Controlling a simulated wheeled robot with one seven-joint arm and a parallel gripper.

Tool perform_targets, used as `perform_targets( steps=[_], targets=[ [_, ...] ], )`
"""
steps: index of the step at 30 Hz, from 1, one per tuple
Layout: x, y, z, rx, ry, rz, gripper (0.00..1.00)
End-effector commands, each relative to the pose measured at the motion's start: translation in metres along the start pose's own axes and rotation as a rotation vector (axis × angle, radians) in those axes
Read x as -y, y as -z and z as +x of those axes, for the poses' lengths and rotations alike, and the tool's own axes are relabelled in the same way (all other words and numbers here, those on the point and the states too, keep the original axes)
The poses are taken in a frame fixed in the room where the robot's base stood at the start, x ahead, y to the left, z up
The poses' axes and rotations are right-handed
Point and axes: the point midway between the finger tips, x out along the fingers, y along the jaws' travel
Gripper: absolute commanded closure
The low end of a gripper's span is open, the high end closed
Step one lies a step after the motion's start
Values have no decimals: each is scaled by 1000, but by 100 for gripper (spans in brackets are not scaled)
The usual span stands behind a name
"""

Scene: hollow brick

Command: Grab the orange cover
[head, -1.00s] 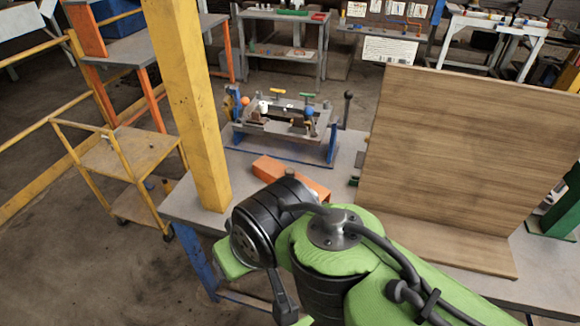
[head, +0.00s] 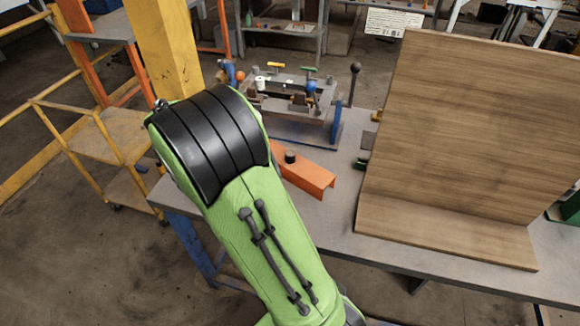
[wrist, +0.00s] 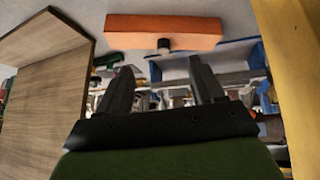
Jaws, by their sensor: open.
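The orange cover (head: 304,174) is a long channel-shaped piece with a black knob on top. It lies on the grey workbench (head: 345,225), partly hidden by my arm in the head view. In the wrist view the orange cover (wrist: 165,32) shows across the top, its dark knob pointing down in the picture. My gripper (wrist: 158,75) shows there with its two dark fingers spread apart and nothing between them. The cover appears beyond the fingertips, apart from them. In the head view my green arm hides the gripper.
A metal fixture (head: 290,100) with clamps and blue supports stands behind the cover. A tall wooden panel (head: 460,130) with a wooden base stands to the right. A yellow post (head: 165,50) rises at the left, with a yellow cart (head: 105,150) beyond. Bare bench lies in front of the cover.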

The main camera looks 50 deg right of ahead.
Motion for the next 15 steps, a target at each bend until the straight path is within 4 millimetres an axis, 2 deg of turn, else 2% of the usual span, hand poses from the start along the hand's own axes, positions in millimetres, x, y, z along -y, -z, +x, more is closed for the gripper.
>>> perform_targets(
  steps=[1,3,6,9,15],
  targets=[
    [10,-1,32,-60,-66,55,33],
    [20,4,64,-164,-137,144,33],
    [30,9,102,-320,-203,243,33],
    [36,11,124,-436,-227,302,33],
    [34,18,143,-507,-238,337,33]
  ],
)
